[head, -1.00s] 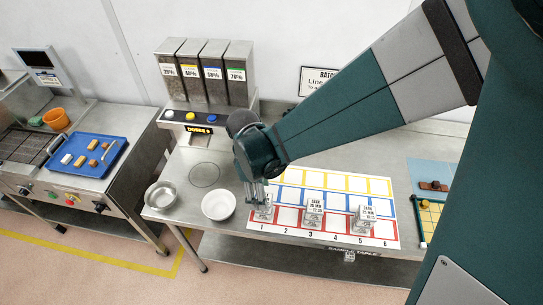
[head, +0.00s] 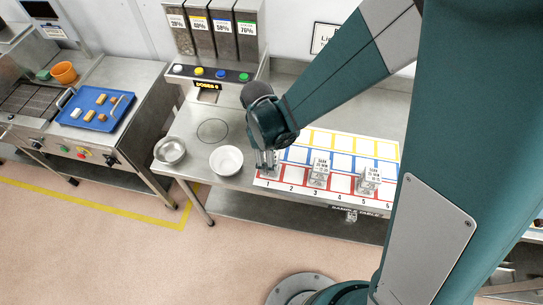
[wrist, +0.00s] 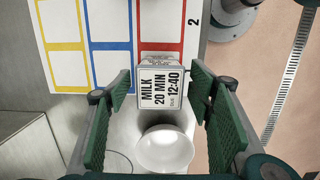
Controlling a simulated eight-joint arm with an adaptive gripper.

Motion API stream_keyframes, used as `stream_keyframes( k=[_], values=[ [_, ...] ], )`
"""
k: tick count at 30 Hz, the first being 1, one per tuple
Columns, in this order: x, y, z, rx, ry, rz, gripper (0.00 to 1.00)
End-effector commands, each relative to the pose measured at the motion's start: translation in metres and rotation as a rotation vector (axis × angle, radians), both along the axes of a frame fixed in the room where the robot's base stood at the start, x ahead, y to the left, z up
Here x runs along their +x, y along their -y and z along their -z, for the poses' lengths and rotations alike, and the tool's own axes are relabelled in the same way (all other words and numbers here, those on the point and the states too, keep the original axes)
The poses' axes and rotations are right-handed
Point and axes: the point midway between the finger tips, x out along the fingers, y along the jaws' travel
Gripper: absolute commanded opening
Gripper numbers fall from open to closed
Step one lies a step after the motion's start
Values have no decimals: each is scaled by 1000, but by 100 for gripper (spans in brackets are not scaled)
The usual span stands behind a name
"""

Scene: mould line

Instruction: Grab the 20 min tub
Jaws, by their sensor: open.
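A clear tub with a white label reading "MILK 20 MIN, DUE 12:40" (wrist: 162,88) shows in the middle of the wrist view, at the red-bordered end of the numbered mat. My gripper (wrist: 160,92) is open, with one green pad on each side of the tub and a small gap at each side. In the head view my gripper (head: 265,160) points down over square 1 of the mat and mostly hides this tub. Two other labelled tubs stand on the red row, near 3 (head: 319,170) and near 5 (head: 369,180); their labels are too small to read surely.
The mat (head: 343,142) has yellow, blue and red squares. A white bowl (head: 227,160) and a metal bowl (head: 171,151) stand left of my gripper. A dispenser with several hoppers (head: 211,72) stands behind. A blue tray (head: 75,118) lies on the left bench.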

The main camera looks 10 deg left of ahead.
Motion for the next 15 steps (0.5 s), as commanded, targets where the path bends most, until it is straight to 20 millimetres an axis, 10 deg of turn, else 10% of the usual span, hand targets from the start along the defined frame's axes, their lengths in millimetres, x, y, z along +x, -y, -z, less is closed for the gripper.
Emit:
stream_keyframes(
  k=[15],
  values=[
    [0,0,0,0,0,0,49]
  ],
)
